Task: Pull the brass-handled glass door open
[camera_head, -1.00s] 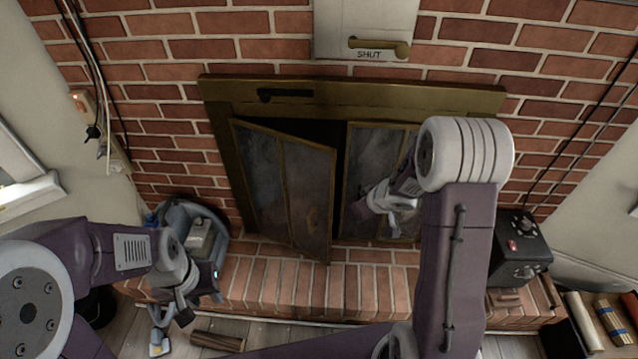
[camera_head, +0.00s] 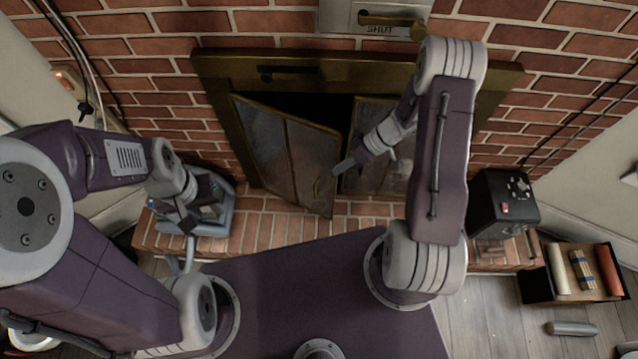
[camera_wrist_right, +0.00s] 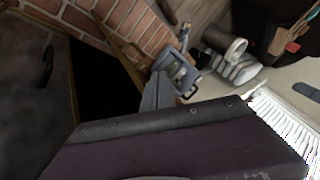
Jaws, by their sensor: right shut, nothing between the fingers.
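The fireplace has two framed glass doors. The left door (camera_head: 285,150) stands ajar, its free edge swung outward with a dark gap beside it. The right door (camera_head: 375,115) looks closed and is partly hidden by my right arm. I cannot clearly make out a brass handle on either door. In the right wrist view a dark handle (camera_wrist_right: 47,66) shows on a grey panel. My right gripper (camera_head: 345,167) is shut and empty, its tip close to the left door's free edge; contact is unclear. In the wrist view its fingers (camera_wrist_right: 158,92) lie beside the dark opening. My left gripper (camera_head: 183,225) hangs at the left, its jaws unclear.
A brass frame (camera_head: 230,70) surrounds the doors on a brick wall. A brick hearth (camera_head: 270,232) runs below. A blue-grey bucket (camera_head: 222,215) stands at the left. A black box (camera_head: 505,200) and an open crate (camera_head: 535,290) are at the right.

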